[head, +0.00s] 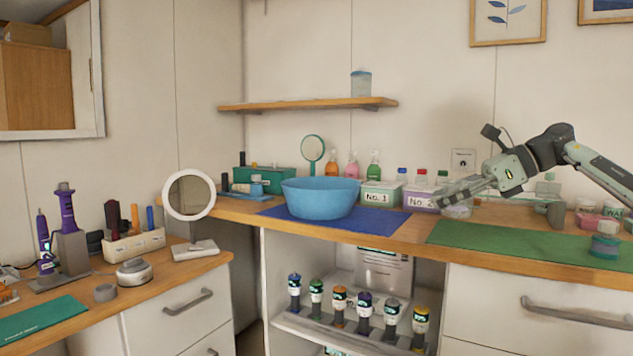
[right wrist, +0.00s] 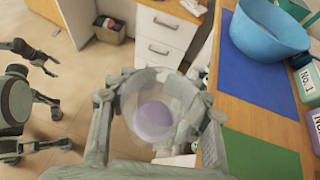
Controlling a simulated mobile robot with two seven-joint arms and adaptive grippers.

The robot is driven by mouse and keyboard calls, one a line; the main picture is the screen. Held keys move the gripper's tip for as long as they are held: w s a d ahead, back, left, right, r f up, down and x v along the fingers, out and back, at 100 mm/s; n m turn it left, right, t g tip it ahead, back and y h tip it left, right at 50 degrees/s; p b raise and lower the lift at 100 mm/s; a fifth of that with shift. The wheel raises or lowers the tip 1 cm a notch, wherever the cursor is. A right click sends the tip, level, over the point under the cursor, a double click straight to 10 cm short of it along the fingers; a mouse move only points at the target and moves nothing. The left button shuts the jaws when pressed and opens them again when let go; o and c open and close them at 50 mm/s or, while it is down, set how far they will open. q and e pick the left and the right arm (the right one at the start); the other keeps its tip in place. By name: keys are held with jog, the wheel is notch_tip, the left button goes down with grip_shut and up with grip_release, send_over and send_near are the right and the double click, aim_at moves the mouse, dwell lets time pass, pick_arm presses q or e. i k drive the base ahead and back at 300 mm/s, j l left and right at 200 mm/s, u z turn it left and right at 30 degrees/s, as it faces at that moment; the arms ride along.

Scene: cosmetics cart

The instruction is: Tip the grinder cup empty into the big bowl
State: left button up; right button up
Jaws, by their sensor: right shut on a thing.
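The big bowl (head: 320,200) is blue and stands upright on a blue mat at the middle of the counter. It also shows at the upper right of the right wrist view (right wrist: 268,38). My right gripper (head: 450,196) is shut on a clear cup (head: 457,211), which I take as the grinder cup. In the right wrist view the cup (right wrist: 135,92) sits between the fingers, with something lilac (right wrist: 153,114) inside. The cup is to the right of the bowl and apart from it. My left gripper (right wrist: 45,62) shows small at the left of the right wrist view, fingers apart and empty.
Boxes marked No. 1 (head: 381,195) and No. 2 (head: 419,199) stand right of the bowl, with several bottles behind. A round mirror (head: 189,195) stands to the left. The green mat (head: 510,242) is mostly clear, with a small jar (head: 604,246) at its right.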

aim_at(307, 198)
jog(key=i+j, duration=0.15)
jog(key=i, duration=0.4)
jog(key=i+j, duration=0.2)
jog(key=i, duration=0.35)
jog(key=i+j, duration=0.15)
jog(key=i, duration=0.4)
